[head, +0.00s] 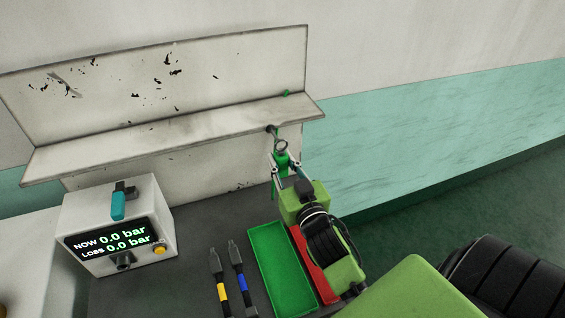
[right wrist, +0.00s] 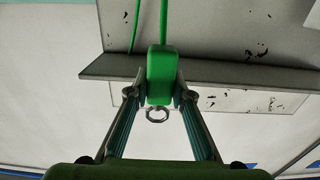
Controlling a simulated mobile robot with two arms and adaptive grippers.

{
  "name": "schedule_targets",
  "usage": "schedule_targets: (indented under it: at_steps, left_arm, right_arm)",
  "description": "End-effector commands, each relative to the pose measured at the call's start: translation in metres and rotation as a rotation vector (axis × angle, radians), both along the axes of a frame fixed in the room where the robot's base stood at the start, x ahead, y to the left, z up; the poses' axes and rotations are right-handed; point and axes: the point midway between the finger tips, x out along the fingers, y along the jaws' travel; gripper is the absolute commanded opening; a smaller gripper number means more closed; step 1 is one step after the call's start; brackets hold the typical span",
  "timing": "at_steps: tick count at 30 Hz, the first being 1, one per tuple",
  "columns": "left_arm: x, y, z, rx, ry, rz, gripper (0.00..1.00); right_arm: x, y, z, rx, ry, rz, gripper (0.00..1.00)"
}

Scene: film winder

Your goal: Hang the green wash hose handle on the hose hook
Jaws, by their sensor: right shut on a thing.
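The green wash hose handle (head: 281,159) is held upright between the fingers of my right gripper (head: 284,166). It also shows as a green block between both fingertips in the right wrist view (right wrist: 161,75). A metal ring (head: 281,144) sits at the handle's end, and it shows in the right wrist view (right wrist: 158,115) too. A small dark hook (head: 271,129) is at the front edge of the shelf, right by the ring. I cannot tell whether the ring is on the hook or only close to it. My left gripper is out of view.
The worn shelf (head: 180,130) and its back panel stand just beyond my right gripper. Left is a pressure box (head: 118,225) reading 0.0 bar. A green tray (head: 280,265), a red strip and yellow and blue banded tools (head: 240,268) lie on the dark bench below.

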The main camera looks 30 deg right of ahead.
Motion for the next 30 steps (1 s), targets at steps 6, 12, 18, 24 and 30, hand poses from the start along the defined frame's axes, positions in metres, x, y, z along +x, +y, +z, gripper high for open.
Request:
schedule_targets:
  at_steps: [6, 12, 18, 24, 30]
  left_arm:
    - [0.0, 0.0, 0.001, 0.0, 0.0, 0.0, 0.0]
    - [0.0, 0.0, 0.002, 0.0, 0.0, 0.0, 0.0]
    - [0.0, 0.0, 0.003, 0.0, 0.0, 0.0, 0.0]
    - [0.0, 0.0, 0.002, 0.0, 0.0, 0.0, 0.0]
    - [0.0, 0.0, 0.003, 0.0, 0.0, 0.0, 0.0]
  right_arm:
    - [0.008, -0.002, 0.001, 0.0, -0.002, 0.0, 0.0]
    - [0.015, -0.004, 0.001, 0.0, -0.001, 0.0, 0.0]
    - [0.02, -0.005, 0.001, -0.001, -0.001, 0.0, 0.0]
    - [0.02, -0.005, 0.001, 0.0, -0.001, 0.0, 0.0]
    - [0.02, -0.005, 0.001, 0.0, -0.001, 0.0, 0.0]
